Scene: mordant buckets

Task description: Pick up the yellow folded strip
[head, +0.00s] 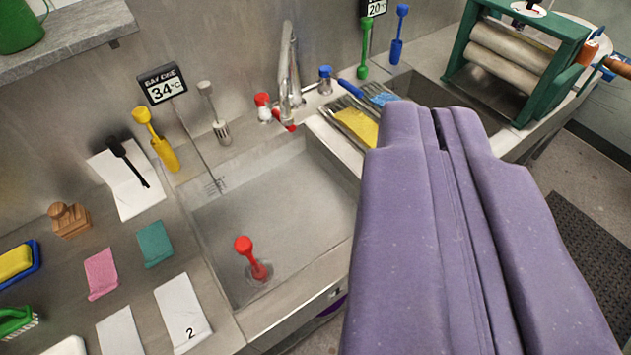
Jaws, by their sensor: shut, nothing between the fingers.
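The yellow folded strip (357,126) lies on a ribbed metal rack (338,117) on the divider between the two sink basins, just right of the tap. Its right end is hidden behind my gripper. My gripper (437,113) is purple and fills the lower right of the view. Its fingers are shut with nothing between them. The fingertips appear right of the strip in the picture; I cannot tell how high they are above it.
A blue piece (384,98) lies behind the strip, with a blue handle beside it. The tap (289,75) rises at the left. A green-framed roller press (515,60) stands at the right.

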